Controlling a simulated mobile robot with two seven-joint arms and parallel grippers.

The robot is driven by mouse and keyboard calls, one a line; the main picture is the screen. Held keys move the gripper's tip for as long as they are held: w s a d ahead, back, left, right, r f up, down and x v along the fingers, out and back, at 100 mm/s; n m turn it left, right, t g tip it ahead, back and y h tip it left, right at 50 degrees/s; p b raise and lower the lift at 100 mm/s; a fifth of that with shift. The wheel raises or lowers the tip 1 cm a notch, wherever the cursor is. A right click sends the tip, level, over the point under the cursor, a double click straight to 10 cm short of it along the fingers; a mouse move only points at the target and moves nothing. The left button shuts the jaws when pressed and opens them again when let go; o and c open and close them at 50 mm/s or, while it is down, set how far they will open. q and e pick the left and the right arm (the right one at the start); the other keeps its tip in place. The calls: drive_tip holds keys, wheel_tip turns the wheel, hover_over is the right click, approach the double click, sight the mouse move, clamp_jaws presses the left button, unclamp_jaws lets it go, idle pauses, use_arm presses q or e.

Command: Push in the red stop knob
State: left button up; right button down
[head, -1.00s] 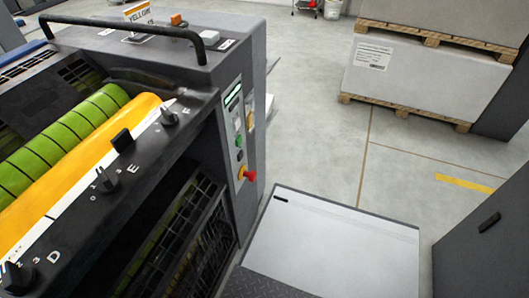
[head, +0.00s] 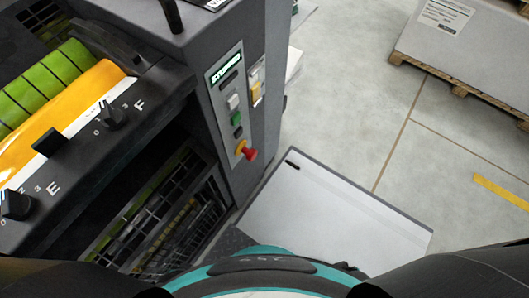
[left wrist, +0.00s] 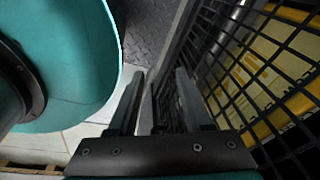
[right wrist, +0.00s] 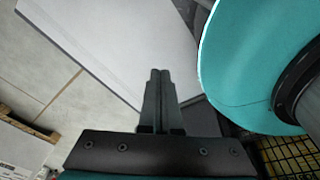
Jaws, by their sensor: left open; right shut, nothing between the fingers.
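The red stop knob (head: 250,155) sticks out from the lower end of the control panel (head: 231,100) in the head view, on a yellow collar (head: 241,147). Nothing touches it. Above it sit a green button and a white button, and a lit display (head: 227,63). Neither gripper shows in the head view. In the left wrist view my left gripper (left wrist: 160,75) is open and empty beside a black wire guard (left wrist: 235,60). In the right wrist view my right gripper (right wrist: 160,72) is shut and empty, above a pale flat panel. The knob is in neither wrist view.
A white-topped low box (head: 340,205) stands on the floor right of the ink unit. Rotary knobs (head: 110,115) line the unit's front rail, near green and yellow rollers (head: 75,100). A loaded pallet (head: 455,40) stands at the upper right.

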drive_tip(key=w+d+r+n+t+b, duration=0.15)
drive_tip(key=w+n, duration=0.25)
drive_tip(key=w, duration=0.4)
drive_tip(key=w+r+n+t, duration=0.3)
drive_tip(key=w+n, duration=0.1)
drive_tip(key=w, duration=0.3)
drive_tip(key=w+a+r+n+t+y, duration=0.35)
drive_tip(key=w+a+r+n, duration=0.25)
drive_tip(key=w+r+n, duration=0.4)
use_arm(q)
drive_tip(key=w+d+b, duration=0.2)
drive_tip(key=w+b, duration=0.1)
drive_tip(key=w, duration=0.3)
drive_tip(key=shift+w+d+f, duration=0.15)
drive_tip(key=shift+w+d, duration=0.05)
drive_tip(key=shift+w, duration=0.1)
use_arm(e)
drive_tip(key=a+r+n+g+y, duration=0.2)
drive_tip(key=a+r+n, duration=0.2)
drive_tip(key=n, duration=0.9)
drive_tip(key=a+r+n+g+y, duration=0.2)
drive_tip(key=a+r+n, duration=0.2)
drive_tip(key=n, duration=0.9)
drive_tip(key=shift+w+a+g, duration=0.15)
drive_tip(key=shift+a+g, duration=0.25)
